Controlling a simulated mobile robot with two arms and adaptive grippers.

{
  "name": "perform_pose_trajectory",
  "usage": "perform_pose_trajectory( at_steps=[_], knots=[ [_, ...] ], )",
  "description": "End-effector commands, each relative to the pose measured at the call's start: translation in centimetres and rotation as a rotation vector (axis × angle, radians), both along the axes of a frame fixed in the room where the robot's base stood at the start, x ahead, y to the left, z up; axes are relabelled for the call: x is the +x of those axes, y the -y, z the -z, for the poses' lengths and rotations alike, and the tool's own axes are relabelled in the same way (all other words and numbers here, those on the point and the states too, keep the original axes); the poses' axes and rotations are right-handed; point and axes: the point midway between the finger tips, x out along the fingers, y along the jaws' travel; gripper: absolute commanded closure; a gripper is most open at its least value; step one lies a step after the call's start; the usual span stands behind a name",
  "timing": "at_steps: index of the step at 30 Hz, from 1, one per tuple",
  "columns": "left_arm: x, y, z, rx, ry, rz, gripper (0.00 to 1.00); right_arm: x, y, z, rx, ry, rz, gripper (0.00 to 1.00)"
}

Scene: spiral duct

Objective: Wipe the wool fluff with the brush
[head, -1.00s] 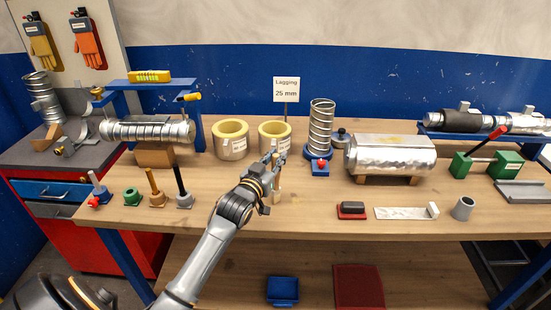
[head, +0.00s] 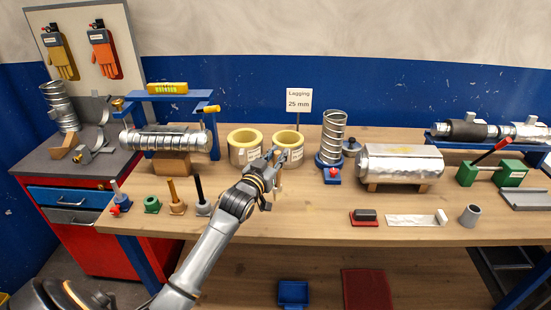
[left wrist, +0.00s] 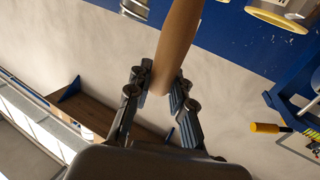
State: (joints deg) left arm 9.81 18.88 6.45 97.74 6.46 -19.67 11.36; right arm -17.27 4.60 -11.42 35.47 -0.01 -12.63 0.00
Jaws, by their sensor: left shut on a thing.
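My left gripper (head: 271,163) is above the bench, in front of the right yellow-lined ring. In the left wrist view its two fingers (left wrist: 158,88) are closed on a smooth, tan wooden handle (left wrist: 177,42), which I take to be the brush's. A short tan piece of it (head: 277,182) shows beside the gripper in the head view. The bristles are not visible in either view. I cannot clearly make out wool fluff on the bench or on the metal-clad cylinder (head: 402,165). My right gripper is not in view.
Two yellow-lined rings (head: 244,155) (head: 288,157) stand behind the gripper, beside a wire-wound tube (head: 333,135). A black-topped red block (head: 364,217), a pale strip (head: 410,220) and a grey cup (head: 469,215) lie front right. Bare bench top (head: 310,215) lies between.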

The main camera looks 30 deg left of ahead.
Motion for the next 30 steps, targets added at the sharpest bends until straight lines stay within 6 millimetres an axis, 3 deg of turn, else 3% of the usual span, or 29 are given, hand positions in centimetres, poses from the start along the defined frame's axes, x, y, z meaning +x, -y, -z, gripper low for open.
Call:
perform_pose_trajectory(
  at_steps=[1,10,30],
  knots=[
    [0.1,-0.1,-0.9,0.001,0.001,0.000,1.00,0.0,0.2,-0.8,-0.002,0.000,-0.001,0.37],
    [0.8,-0.2,-3.2,0.001,0.001,0.000,1.00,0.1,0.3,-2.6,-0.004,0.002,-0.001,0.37],
    [0.9,-0.2,-3.4,0.001,0.001,0.000,1.00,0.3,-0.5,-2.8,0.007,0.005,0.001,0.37]
  ],
)
